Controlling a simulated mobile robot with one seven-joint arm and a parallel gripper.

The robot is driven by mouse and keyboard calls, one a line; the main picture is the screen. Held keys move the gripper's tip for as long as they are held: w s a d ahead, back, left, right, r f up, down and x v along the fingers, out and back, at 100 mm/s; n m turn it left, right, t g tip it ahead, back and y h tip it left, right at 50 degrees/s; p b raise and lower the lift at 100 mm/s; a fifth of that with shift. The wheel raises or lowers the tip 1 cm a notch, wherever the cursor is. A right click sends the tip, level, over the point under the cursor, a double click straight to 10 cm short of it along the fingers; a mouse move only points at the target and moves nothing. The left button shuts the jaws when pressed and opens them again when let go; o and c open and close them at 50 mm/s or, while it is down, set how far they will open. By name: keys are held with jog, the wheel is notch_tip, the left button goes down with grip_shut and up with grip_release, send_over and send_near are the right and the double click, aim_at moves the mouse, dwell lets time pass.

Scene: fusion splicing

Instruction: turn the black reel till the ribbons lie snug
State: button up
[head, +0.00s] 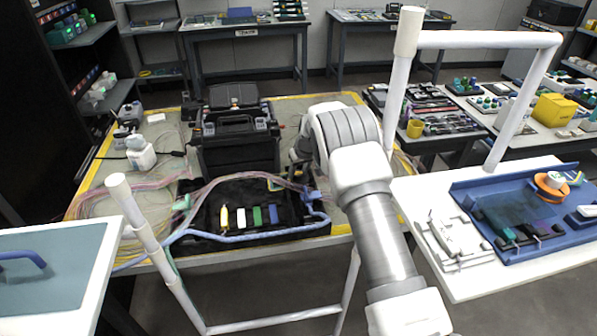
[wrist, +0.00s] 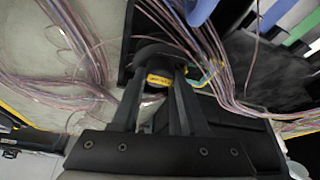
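The black reel (wrist: 162,50) shows in the wrist view as a dark round body with a yellow label, just past my fingertips. Pinkish ribbons (wrist: 205,55) run past its right side and spread loosely to the left. My gripper (wrist: 160,82) points at the reel with its two black fingers apart, one on each side of the labelled part. I cannot tell whether the fingers press on it. In the head view my gripper (head: 302,172) is at the right end of the black tray, mostly hidden by my wrist, and the reel is not clear there.
A black open tray (head: 240,236) holds several coloured pieces, with a blue tube (head: 215,233) along its front. A black case (head: 237,140) stands behind it. Loose ribbon coils (head: 105,207) lie at left. White rails (head: 150,245) stand in front. A blue tray (head: 535,250) is at right.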

grip_shut()
jog(key=shift+a+m+h, duration=0.1)
jog(key=shift+m+h, duration=0.4)
jog(key=shift+m, duration=0.8)
jog(key=shift+m+h+b, duration=0.35)
jog(key=shift+m+h, duration=0.05)
jog(key=shift+m, duration=0.7)
jog(key=o, duration=0.6)
grip_release()
jog(key=v, duration=1.7)
jog(key=shift+s+r+p, duration=0.1)
jog(key=shift+s+p, duration=0.25)
